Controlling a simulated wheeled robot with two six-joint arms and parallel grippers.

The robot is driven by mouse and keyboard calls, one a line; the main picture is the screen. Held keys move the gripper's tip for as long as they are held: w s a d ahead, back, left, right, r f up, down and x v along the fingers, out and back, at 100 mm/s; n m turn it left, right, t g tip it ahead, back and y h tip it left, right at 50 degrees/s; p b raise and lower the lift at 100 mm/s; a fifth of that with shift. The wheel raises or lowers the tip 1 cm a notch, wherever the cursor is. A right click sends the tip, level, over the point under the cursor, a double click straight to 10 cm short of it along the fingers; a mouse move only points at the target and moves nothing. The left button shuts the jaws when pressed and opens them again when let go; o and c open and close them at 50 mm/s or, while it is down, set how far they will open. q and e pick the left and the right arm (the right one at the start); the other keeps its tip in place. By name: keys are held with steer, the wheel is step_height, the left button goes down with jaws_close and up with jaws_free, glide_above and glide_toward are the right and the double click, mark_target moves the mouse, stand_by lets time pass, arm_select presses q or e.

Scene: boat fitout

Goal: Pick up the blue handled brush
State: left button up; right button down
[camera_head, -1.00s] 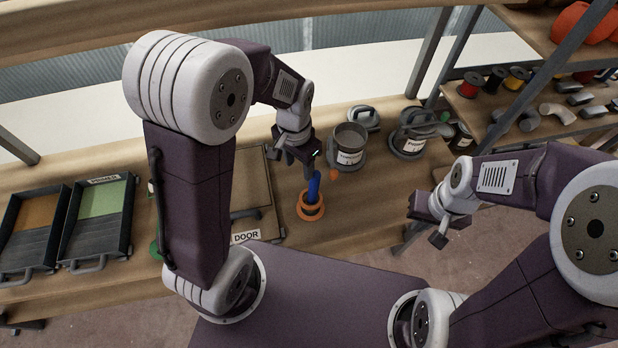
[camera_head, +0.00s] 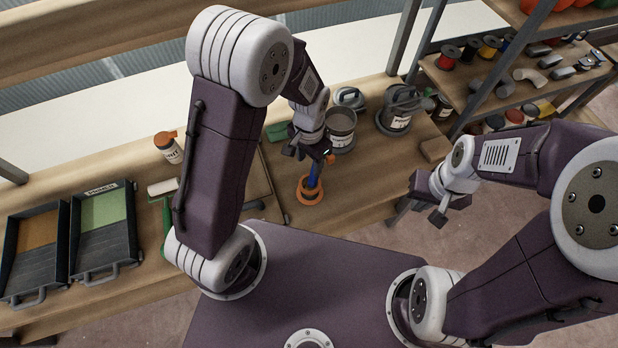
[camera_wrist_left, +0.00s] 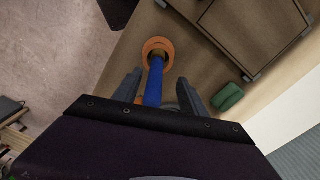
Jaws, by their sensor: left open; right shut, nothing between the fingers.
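The blue handled brush (camera_head: 313,174) stands upright in an orange ring-shaped holder (camera_head: 309,194) on the wooden bench. In the left wrist view its blue handle (camera_wrist_left: 154,82) rises from the orange holder (camera_wrist_left: 157,47) and lies between my two fingers. The lower part of the brush is hidden in the holder. My left gripper (camera_head: 308,155) is open just above the handle; in the wrist view its fingers (camera_wrist_left: 160,88) stand apart on either side, and I cannot tell whether they touch it. My right gripper (camera_head: 432,203) is shut and empty, out in front of the bench's right end.
Paint cans (camera_head: 341,126) stand behind the brush, with a lidded grey can (camera_head: 398,112) to their right. Two trays (camera_head: 104,235) lie at the left. A green block (camera_wrist_left: 228,97) is near the fingers in the wrist view. A shelf (camera_head: 470,85) stands at the right.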

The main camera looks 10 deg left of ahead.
arm_select(q)
glide_above(310, 182)
step_height(310, 182, down, 4)
steer(key=shift+d+f, duration=0.1)
steer(key=shift+f, duration=0.3)
jaws_close()
stand_by(1.0)
jaws_free()
step_height(310, 182, up, 9)
steer(key=shift+w+b, duration=0.25)
steer(key=shift+b, duration=0.1)
